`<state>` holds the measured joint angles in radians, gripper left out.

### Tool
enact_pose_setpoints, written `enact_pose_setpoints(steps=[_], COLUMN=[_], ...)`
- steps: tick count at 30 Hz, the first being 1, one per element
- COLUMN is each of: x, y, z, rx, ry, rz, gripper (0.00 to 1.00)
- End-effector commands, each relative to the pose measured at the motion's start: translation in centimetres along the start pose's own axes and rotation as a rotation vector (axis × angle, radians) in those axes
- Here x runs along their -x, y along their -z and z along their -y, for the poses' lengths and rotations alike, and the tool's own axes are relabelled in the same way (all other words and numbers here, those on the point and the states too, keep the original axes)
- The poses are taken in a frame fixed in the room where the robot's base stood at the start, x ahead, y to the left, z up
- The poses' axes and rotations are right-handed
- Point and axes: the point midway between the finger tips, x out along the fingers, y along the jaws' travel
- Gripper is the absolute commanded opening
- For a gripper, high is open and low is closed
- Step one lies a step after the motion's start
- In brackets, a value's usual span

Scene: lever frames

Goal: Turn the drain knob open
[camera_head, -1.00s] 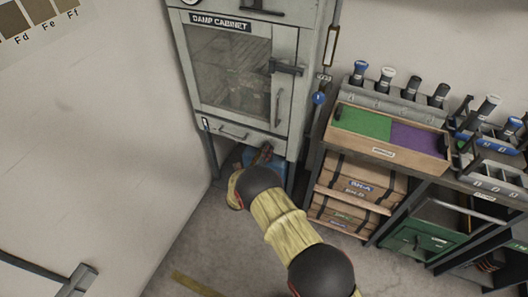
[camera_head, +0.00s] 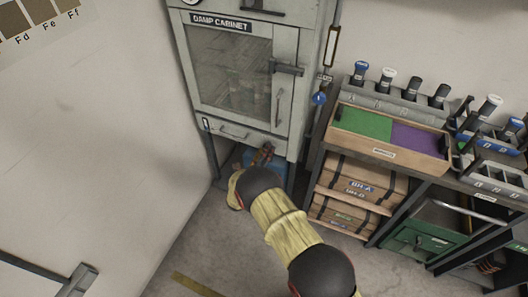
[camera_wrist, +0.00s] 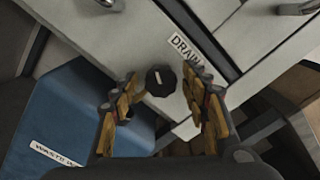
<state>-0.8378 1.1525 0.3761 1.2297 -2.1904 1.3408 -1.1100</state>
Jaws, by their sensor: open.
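The drain knob (camera_wrist: 160,80) is a dark, lobed knob on the cabinet's lower front, beside a white label that reads DRAIN (camera_wrist: 188,52) in the wrist view. A small light mark shows on its face. My gripper (camera_wrist: 163,95) is open, with its two fingers on either side of the knob. I cannot tell whether the fingers touch it. In the head view my gripper (camera_head: 262,155) is under the front of the damp cabinet (camera_head: 240,123), and the knob is hidden there.
A blue container (camera_wrist: 75,125) with a white label stands below the cabinet, close to my gripper. The cabinet's legs are near. A shelf unit with wooden crates (camera_head: 360,182) and a tray (camera_head: 400,155) is to the right.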

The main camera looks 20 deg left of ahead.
Motion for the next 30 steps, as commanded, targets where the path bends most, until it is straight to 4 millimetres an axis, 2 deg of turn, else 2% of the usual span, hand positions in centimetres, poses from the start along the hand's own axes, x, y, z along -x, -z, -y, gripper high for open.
enact_pose_setpoints(steps=[9,13,17,24,30], x=[0.1,0.8,2.8,7.8,10.8], y=[0.0,0.0,-0.1,-0.1,-0.1], z=[0.0,0.0,-0.1,-0.1,-0.1], rx=[0.000,0.000,0.001,0.001,-0.001], ry=[0.000,-0.001,-0.002,-0.002,-0.002], rz=[-0.001,0.000,0.001,0.002,0.001], gripper=[0.50,0.50,0.50,0.50,0.50])
